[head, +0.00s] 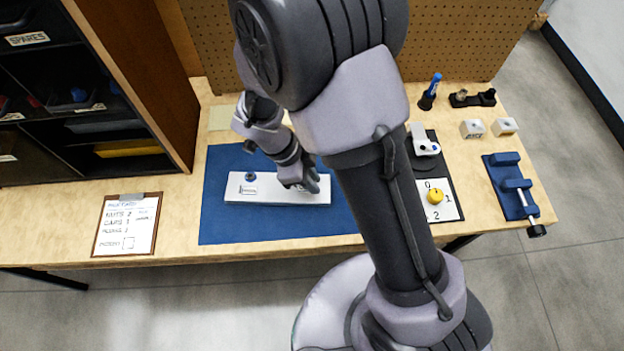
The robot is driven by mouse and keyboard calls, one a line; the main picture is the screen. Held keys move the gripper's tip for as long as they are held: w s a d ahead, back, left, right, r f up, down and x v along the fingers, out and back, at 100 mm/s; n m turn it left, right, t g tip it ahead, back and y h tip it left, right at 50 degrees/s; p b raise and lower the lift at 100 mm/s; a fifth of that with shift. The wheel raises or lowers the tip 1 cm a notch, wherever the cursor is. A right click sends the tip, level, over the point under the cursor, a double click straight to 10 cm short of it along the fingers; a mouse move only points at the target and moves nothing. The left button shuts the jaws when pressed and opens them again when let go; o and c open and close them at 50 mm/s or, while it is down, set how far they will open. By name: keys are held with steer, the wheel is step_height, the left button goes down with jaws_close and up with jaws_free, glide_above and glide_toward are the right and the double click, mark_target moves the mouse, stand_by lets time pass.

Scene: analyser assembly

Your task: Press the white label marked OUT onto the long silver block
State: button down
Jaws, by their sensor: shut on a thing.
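The long silver block (277,198) lies flat on the blue mat (222,224), running left to right. A dark round fitting (249,176) is at its left part, with a small pale label (248,190) just in front of it; its lettering is too small to read. My gripper (306,187) points down over the right part of the block, very close to its top face. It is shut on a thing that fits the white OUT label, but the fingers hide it. I cannot tell whether the held thing touches the block.
A clipboard (127,224) lies left of the mat. A dark shelf unit (150,75) stands at the left. My arm hides the mat's right side.

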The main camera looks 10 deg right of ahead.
steer(key=shift+f+b, duration=1.3)
steer(key=shift+b, duration=1.55)
stand_by(0.5)
steer(key=shift+f+b, duration=0.2)
steer(key=shift+b, duration=0.7)
stand_by(1.3)
steer(key=c, duration=0.7)
jaws_free()
steer(key=shift+r, duration=0.15)
steer(key=shift+r+p, duration=1.9)
steer(key=shift+r, duration=1.5)
